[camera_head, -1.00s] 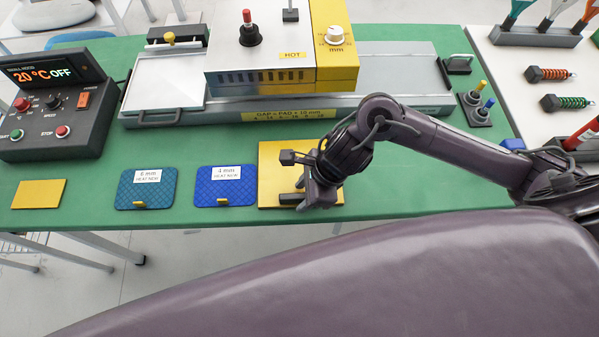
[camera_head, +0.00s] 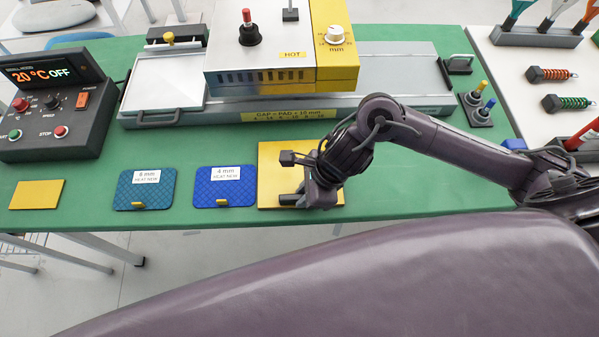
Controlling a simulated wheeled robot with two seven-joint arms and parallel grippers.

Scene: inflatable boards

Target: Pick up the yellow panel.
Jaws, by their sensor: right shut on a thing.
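The yellow panel (camera_head: 275,168) lies flat on the green table top, right of the two blue pads. My left gripper is not in view.
A press with a yellow-sided head (camera_head: 338,75) stands behind, and a control box (camera_head: 55,120) at far left. Green table (camera_head: 420,195) is clear at right.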

